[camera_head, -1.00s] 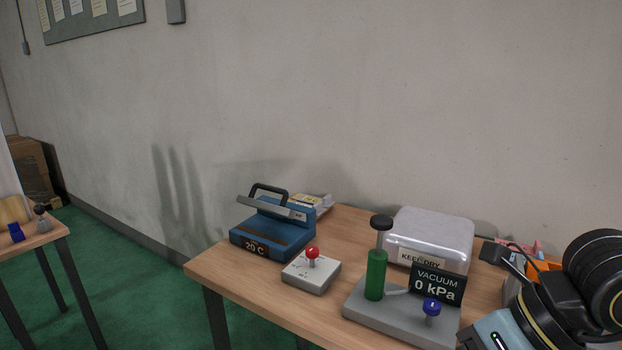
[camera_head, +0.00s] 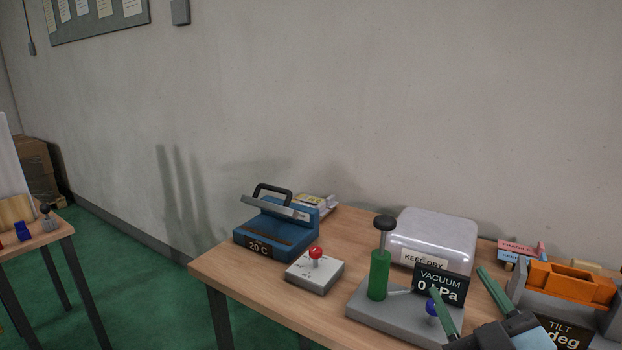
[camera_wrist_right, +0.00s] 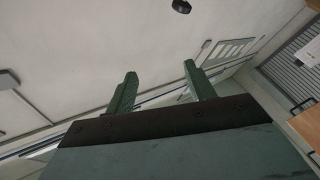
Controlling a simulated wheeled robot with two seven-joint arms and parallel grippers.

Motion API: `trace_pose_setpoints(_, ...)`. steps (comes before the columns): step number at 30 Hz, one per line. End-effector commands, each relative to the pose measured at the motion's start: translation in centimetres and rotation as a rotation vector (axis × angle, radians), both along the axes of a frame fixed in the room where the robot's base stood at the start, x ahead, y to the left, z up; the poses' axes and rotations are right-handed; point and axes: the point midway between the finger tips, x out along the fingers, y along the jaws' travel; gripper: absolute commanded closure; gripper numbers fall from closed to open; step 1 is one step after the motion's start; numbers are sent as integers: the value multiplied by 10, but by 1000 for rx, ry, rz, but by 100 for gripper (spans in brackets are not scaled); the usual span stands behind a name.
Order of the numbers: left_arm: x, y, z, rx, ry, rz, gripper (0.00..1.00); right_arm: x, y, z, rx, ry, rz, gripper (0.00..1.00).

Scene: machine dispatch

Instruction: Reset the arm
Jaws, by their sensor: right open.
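My right gripper (camera_head: 468,298) is at the bottom right of the head view, in front of the table. Its two green fingers point up and stand apart, with nothing between them. In the right wrist view the fingers (camera_wrist_right: 160,88) are spread and empty, with ceiling and wall behind them. One finger overlaps the blue knob (camera_head: 431,307) of the vacuum pump in the head view; I cannot tell whether they touch. My left gripper is not in view.
The table holds a blue heat sealer (camera_head: 275,232), a red-knobbed box (camera_head: 315,271), a green vacuum pump (camera_head: 379,275), a silver KEEP DRY case (camera_head: 433,236) and an orange tilt device (camera_head: 570,283). Another table (camera_head: 40,238) stands at left.

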Motion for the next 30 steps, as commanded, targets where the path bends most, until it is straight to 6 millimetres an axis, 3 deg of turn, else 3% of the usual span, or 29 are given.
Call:
trace_pose_setpoints(1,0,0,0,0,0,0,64,-2,-12,-36,54,146,-60,46)
trace_pose_setpoints(3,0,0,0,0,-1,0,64,-12,-24,-84,112,349,-134,46)
trace_pose_setpoints(6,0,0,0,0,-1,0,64,-40,-33,-151,176,640,-210,46)
trace_pose_setpoints(9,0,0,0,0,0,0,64,-76,-33,-202,215,888,-253,46)
trace_pose_setpoints(15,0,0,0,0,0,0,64,-148,-23,-264,259,1271,-274,46)
trace_pose_setpoints(20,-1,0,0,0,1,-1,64,-207,-9,-293,279,1537,-256,46)
trace_pose_setpoints(24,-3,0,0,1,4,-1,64,-192,-9,-331,269,1535,-260,46)
trace_pose_setpoints(30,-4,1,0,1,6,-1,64,-187,-8,-392,263,1558,-264,46)
